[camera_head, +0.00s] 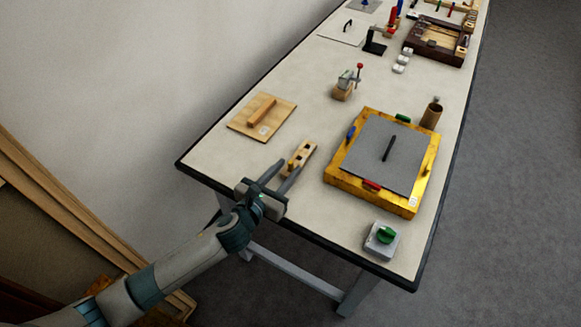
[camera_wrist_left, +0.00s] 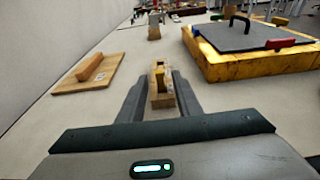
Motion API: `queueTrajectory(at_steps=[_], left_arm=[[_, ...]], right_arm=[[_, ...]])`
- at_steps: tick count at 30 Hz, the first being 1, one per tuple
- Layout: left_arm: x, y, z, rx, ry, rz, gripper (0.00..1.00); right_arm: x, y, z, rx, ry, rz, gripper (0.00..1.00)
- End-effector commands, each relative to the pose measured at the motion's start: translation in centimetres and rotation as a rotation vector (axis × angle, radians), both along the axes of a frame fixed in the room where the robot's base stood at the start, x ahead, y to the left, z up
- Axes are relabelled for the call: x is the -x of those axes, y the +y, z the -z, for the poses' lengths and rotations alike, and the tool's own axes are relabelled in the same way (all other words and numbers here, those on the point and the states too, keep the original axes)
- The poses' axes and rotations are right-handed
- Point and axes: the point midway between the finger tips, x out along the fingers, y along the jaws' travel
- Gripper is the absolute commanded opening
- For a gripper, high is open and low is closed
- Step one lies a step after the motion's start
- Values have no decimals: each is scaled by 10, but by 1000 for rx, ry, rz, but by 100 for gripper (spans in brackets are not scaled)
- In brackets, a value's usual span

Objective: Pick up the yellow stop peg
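A small yellow peg (camera_head: 291,163) stands at the near end of a narrow wooden block (camera_head: 305,153) with dark holes, close to the table's left front edge. My left gripper (camera_head: 288,167) reaches in over that edge, with its two fingers apart near the peg. In the left wrist view the yellow peg (camera_wrist_left: 160,78) and the block (camera_wrist_left: 163,100) show between the open fingers. I cannot tell whether either finger touches the peg. My right gripper is not in view.
A yellow frame (camera_head: 368,199) with a grey panel and coloured pieces stands to the right. A wooden board (camera_head: 245,117) lies to the left. A grey box with a green knob (camera_head: 386,235) sits near the front corner. Bare tabletop surrounds the block.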

Motion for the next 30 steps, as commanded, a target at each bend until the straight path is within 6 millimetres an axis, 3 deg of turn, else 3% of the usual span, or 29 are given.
queueTrajectory(at_steps=[6,10,11,23,30], left_arm=[[0,0,0,0,0,0,31],[0,0,0,0,0,0,3],[0,0,0,0,0,0,0],[0,0,-2,1,-1,1,0],[0,0,-20,-1,-3,1,0]], right_arm=[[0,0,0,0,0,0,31],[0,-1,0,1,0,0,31],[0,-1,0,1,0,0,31],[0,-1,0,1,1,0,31],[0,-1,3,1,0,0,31]])
